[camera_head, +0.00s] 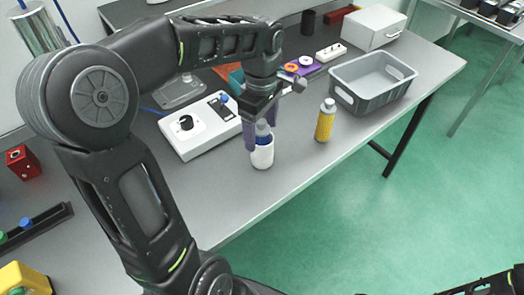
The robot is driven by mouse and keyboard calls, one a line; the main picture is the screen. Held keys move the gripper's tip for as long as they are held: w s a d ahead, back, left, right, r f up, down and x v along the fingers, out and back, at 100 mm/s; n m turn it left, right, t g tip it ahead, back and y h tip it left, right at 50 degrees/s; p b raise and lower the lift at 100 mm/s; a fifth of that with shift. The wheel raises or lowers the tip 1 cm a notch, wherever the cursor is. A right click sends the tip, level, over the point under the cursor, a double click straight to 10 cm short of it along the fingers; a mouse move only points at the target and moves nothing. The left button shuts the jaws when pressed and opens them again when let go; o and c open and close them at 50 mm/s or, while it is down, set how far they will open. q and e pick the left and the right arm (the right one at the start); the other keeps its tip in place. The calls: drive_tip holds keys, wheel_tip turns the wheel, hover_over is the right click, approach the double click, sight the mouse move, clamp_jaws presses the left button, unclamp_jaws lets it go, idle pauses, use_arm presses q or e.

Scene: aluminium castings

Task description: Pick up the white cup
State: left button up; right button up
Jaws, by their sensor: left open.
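The white cup (262,157) stands upright on the grey table, near its front edge. It looks like a small white container with a blue upper band and a grey cap-like top. My left gripper (262,136) points down over it from above. Its purplish fingers are apart, one at the left of the cup's upper part and one behind or to its right. The fingers partly hide the upper part, and I cannot tell whether they touch it. A dark arm part of mine shows at the lower right, but no right gripper can be made out.
A yellow bottle (325,121) with a grey cap stands to the right. A white control box (202,127) lies close on the left. A grey crate (372,87) and a white box (374,27) are farther right. The table's front strip is clear.

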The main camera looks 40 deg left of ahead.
sight(262, 142)
use_arm(q)
wheel_tip(262, 142, down, 5)
drive_tip(key=shift+f+p, duration=0.1)
drive_tip(key=shift+p, duration=0.5)
drive_tip(key=shift+c, duration=0.2)
drive_tip(key=c, duration=1.5)
drive_tip(key=shift+o, duration=0.2)
wheel_tip(262, 142, up, 10)
drive_tip(key=shift+r+b, duration=0.1)
drive_tip(key=shift+b, duration=0.4)
